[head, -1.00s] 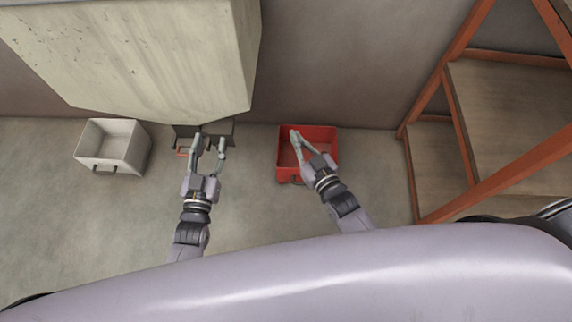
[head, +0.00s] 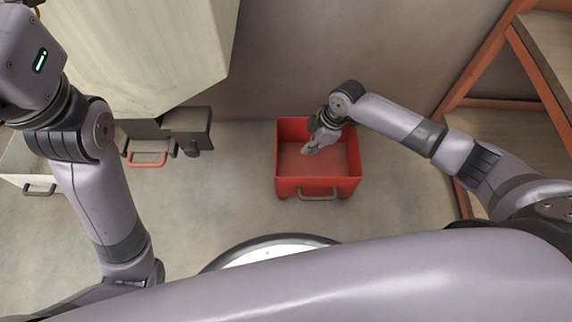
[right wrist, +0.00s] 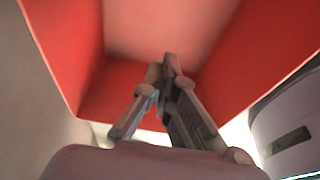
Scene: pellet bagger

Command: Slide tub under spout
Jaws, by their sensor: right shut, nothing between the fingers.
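The red tub (head: 318,186) stands on the floor near the wall, open side up, its dark handle (head: 318,194) facing me. My right gripper (head: 308,150) reaches down into the tub from its back right, shut with nothing between its fingers. The right wrist view shows the shut fingertips (right wrist: 168,62) against the tub's red inside walls (right wrist: 60,45); I cannot tell whether they touch. The dark spout unit (head: 187,124) sits under the pale hopper (head: 150,50), left of the tub. My left gripper is out of view.
A pale tub (head: 18,165) stands at the far left, partly hidden by my left arm. Orange-framed shelving (head: 490,55) is on the right. The floor between spout and red tub is clear.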

